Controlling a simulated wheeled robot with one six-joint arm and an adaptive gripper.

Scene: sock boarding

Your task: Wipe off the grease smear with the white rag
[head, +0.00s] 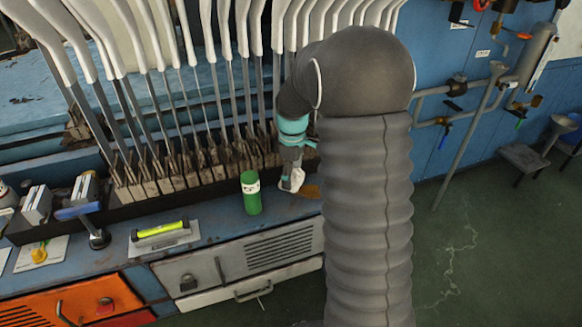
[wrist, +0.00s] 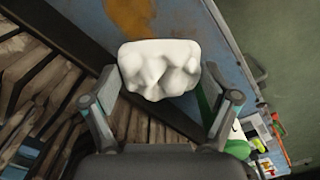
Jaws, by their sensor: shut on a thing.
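My gripper (head: 291,168) is over the bench top, behind and to the right of a green bottle. It is shut on the white rag (head: 293,180), a lumpy white bundle. In the wrist view the rag (wrist: 160,68) sits between the two fingers of my gripper (wrist: 160,85). The grease smear (wrist: 137,17) is a brown-orange patch on the blue bench top, beyond the rag. In the head view the smear (head: 309,191) shows just right of the rag, partly hidden by my arm. I cannot tell whether the rag touches the bench.
The green bottle (head: 250,193) stands upright close left of my gripper. A rack of upright white sock forms (head: 172,110) runs along the back of the bench. A yellow-green level (head: 160,230) lies further left. The bench's front edge is near the smear.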

